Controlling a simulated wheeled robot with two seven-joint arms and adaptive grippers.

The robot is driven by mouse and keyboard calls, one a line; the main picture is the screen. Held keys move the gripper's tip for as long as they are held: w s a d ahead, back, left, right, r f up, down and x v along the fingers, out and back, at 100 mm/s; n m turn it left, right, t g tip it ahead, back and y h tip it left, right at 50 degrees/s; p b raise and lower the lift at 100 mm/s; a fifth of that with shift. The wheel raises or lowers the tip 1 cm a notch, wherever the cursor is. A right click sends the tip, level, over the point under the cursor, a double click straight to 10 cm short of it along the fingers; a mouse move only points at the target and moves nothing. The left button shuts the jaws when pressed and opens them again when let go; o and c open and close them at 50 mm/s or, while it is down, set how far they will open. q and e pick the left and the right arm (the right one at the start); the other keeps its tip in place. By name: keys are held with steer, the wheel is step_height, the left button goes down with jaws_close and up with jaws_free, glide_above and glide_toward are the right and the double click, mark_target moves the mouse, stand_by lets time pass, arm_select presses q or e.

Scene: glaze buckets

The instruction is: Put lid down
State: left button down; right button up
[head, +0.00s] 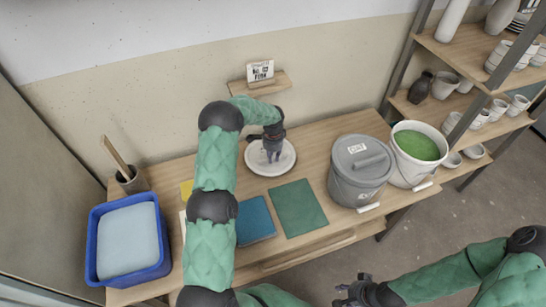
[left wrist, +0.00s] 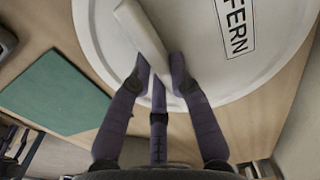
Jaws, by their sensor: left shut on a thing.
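A round white lid (head: 285,161) is at the back middle of the wooden table, flat or nearly so. I cannot tell whether it touches the tabletop. My left gripper (head: 272,152) is above it, fingers pointing down. In the left wrist view, my left gripper (left wrist: 160,85) is shut on the bar handle (left wrist: 142,38) of the lid (left wrist: 195,50), which bears a "FERN" label (left wrist: 236,25). An uncovered white bucket (head: 407,172) of green glaze stands at the table's right end. My right gripper (head: 352,291) is open and empty, low in front of the table.
A grey lidded bucket (head: 359,187) stands between the lid and the white bucket. A blue tub (head: 94,250) is left. A small wall shelf (head: 272,83) holding a sign (head: 260,70) is behind.

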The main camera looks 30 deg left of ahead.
arm_select(q)
steer(key=shift+f, duration=0.15)
steer(key=c, duration=1.1)
jaws_free()
steer(key=shift+c, duration=0.2)
step_height(320, 180, up, 12)
steer(key=p, duration=0.3)
steer(key=shift+r+p, duration=0.2)
steer(key=shift+p, duration=0.1)
